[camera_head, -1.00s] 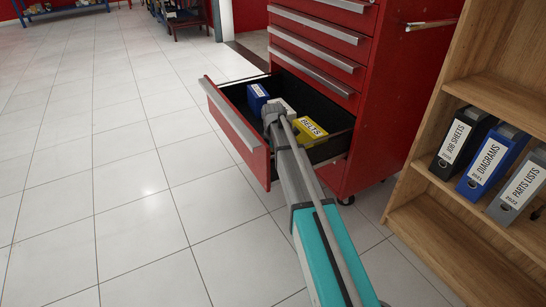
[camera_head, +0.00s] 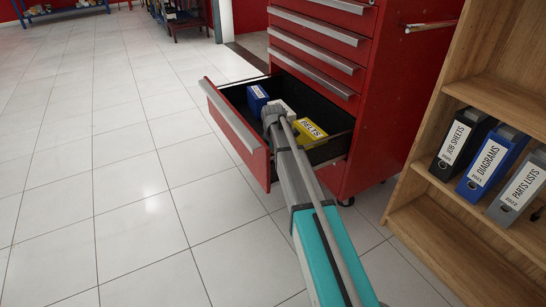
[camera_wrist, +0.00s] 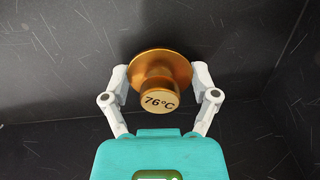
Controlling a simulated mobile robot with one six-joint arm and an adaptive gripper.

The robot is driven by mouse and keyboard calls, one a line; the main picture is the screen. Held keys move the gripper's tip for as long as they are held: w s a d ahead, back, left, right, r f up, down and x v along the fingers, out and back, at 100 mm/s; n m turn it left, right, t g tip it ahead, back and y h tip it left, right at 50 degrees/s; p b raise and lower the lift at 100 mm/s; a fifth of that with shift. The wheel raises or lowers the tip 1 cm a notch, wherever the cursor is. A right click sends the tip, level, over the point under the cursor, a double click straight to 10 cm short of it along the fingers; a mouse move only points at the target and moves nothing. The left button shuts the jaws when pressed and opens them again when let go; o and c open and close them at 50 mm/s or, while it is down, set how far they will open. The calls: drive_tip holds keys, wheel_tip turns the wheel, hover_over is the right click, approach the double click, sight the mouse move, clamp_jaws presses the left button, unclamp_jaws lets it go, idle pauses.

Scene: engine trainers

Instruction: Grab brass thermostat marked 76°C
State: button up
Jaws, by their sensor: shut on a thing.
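The brass thermostat (camera_wrist: 160,68) is in the wrist view, a gold-coloured flanged piece with a round end marked "76°C" facing the camera. In the head view my arm reaches into the open red drawer (camera_head: 236,125). The thermostat and the fingertips are hidden there behind my arm.
The drawer belongs to a red tool cabinet (camera_head: 385,90). Inside it are a blue box (camera_head: 257,98), a white box and a yellow box labelled "BELTS" (camera_head: 310,131). A wooden shelf (camera_head: 430,215) with labelled binders stands at right. The tiled floor at left is clear.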

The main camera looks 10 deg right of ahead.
drive_tip(key=shift+r, duration=0.15)
wheel_tip(320, 180, up, 10)
drive_tip(key=p, duration=1)
idle(0.6)
